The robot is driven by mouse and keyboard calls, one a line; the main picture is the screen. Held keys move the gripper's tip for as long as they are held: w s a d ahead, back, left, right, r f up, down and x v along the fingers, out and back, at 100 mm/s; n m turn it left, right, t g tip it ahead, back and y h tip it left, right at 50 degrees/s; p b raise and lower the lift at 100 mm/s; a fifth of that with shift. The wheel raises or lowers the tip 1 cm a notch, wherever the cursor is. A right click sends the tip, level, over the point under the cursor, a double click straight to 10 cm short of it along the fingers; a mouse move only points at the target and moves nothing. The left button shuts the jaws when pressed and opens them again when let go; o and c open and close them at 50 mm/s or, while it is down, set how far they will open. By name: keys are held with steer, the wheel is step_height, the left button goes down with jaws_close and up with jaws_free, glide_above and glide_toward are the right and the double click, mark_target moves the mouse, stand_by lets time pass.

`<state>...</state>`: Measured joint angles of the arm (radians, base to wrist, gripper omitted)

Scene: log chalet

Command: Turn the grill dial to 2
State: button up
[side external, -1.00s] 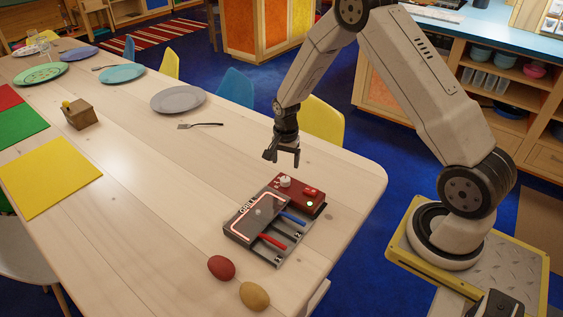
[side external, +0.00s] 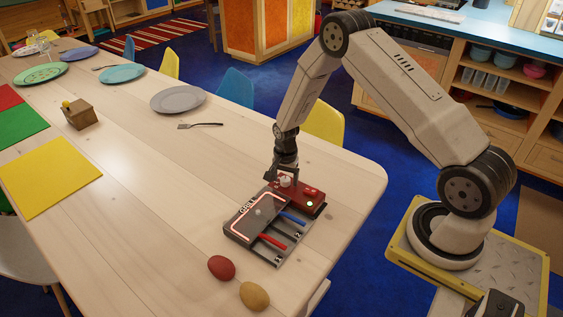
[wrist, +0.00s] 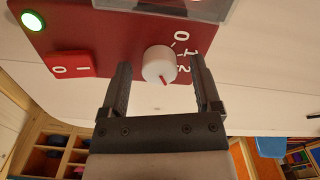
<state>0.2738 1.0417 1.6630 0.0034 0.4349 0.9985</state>
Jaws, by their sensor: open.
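The grill (side external: 262,213) stands on the table with a red control box (side external: 306,199) at its back right. The white grill dial (side external: 285,182) is on that box; in the wrist view the dial (wrist: 158,64) has a red mark on its lower edge. Printed numerals 0, 1 and 2 (wrist: 185,69) run down beside the dial; I cannot tell which one the mark points to. My gripper (wrist: 161,64) is open, with one finger on each side of the dial and visible gaps between. In the side view my gripper (side external: 282,178) is down at the box.
A red rocker switch (wrist: 71,66) marked 0 and 1 and a lit green lamp (wrist: 33,20) share the box. Red (side external: 273,242) and blue (side external: 292,219) handles lie on the grill.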

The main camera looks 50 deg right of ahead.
steer(key=shift+c, duration=0.2)
jaws_close()
steer(key=shift+n, duration=0.5)
steer(key=n, duration=0.2)
steer(key=shift+n, duration=2.4)
steer(key=shift+o, duration=0.2)
jaws_free()
